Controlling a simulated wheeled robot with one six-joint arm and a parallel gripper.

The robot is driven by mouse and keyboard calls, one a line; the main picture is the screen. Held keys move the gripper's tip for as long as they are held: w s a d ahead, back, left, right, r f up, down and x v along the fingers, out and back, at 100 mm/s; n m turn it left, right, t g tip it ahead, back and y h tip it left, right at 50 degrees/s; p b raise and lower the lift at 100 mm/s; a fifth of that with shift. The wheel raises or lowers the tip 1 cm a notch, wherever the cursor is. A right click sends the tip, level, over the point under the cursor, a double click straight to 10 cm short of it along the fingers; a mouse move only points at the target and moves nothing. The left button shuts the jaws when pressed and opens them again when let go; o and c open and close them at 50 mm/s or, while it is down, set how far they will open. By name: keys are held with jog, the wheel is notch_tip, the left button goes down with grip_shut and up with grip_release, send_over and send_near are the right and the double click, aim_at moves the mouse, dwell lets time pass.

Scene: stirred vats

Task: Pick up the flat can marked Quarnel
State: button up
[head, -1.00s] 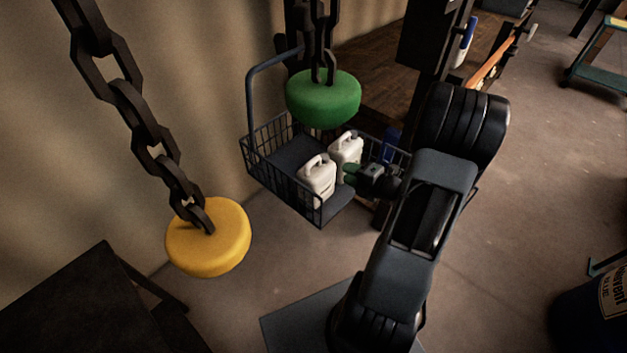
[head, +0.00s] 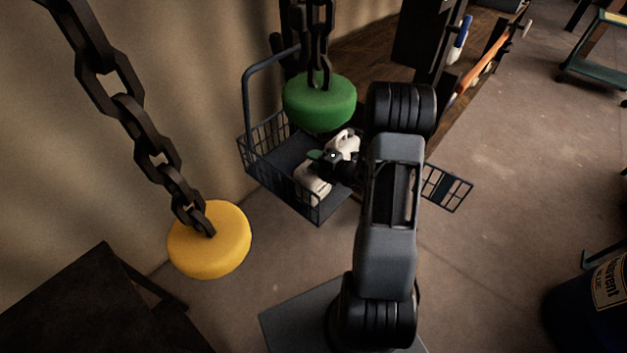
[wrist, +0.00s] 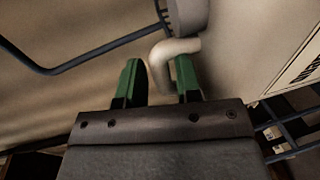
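Two white cans with handles stand in a wire basket (head: 251,163): a near can (head: 313,187) and a far can (head: 347,141). No name can be read on either in the head view. My gripper (head: 314,157) is at the top of the near can, covering part of it. In the wrist view my gripper (wrist: 159,68) has its two green fingers apart, with a curved pale handle (wrist: 160,68) between them near the tips. A can body with a partly cut-off dark-lettered label (wrist: 298,74) is at the right; the name is unreadable.
A green disc (head: 319,101) hangs on a chain above the basket, close to my gripper. A yellow disc (head: 209,239) hangs at the left. A mesh panel (head: 446,187) juts out right of my arm. A wooden bench (head: 375,52) stands behind. Open floor lies at the right.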

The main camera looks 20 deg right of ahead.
jog(key=shift+x, duration=0.8)
grip_shut()
